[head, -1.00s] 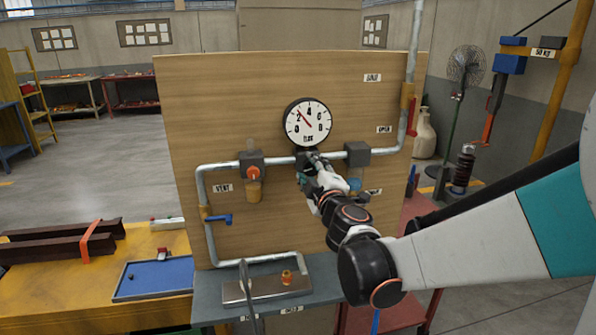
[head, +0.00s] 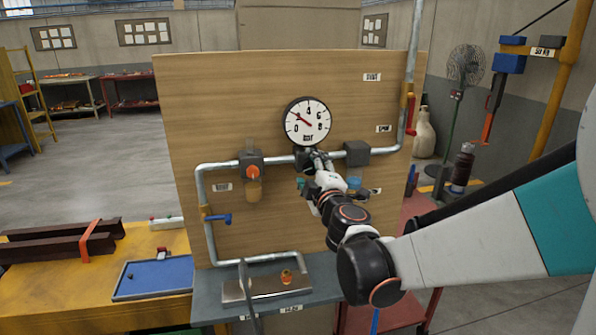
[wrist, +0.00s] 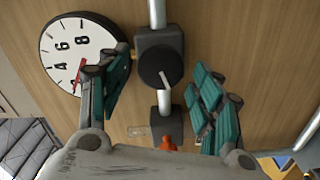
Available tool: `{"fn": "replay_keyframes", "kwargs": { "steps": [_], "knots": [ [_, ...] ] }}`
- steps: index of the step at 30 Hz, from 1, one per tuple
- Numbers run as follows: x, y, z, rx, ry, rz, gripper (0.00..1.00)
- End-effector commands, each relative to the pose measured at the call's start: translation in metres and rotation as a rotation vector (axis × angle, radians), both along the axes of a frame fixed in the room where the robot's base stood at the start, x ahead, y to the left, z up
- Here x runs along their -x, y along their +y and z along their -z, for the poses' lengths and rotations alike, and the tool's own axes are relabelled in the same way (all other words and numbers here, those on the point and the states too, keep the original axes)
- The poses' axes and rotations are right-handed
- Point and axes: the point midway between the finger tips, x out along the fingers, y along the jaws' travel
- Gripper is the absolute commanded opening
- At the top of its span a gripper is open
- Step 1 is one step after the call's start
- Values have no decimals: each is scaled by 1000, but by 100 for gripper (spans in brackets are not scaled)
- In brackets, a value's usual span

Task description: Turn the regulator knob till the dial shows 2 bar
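The white round dial (head: 307,121) is at the top middle of the wooden board. Its red needle points up and left, over the place of the 2, which it covers. The dial also shows at the left of the wrist view (wrist: 64,42), partly behind a finger. The black round regulator knob (wrist: 160,66), with a pale mark line, sits below the dial; my gripper hides it in the head view. My gripper (wrist: 163,70) is at the knob, its fingers apart on either side. Gaps show between both fingers and the knob, so it appears open.
A grey pipe (head: 222,157) runs across the board, with an orange-knobbed fitting (head: 253,172) left of my gripper and a grey block (head: 357,153) right. A blue-handled valve (head: 218,219) is lower left, a red lever (head: 410,114) upper right. A blue tray (head: 155,278) lies on the yellow bench.

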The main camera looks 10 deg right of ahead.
Motion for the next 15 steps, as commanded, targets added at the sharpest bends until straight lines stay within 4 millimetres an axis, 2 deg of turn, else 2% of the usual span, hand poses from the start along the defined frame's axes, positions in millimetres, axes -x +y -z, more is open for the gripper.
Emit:
{"fn": "replay_keyframes", "kwargs": {
  "steps": [8, 11, 15],
  "knots": [
    [3, 0, 0, 0, 0, 0, 60],
    [11, 0, 0, -1, 0, 0, 60],
    [35, 0, 0, -1, 0, 0, 60]
  ]
}}
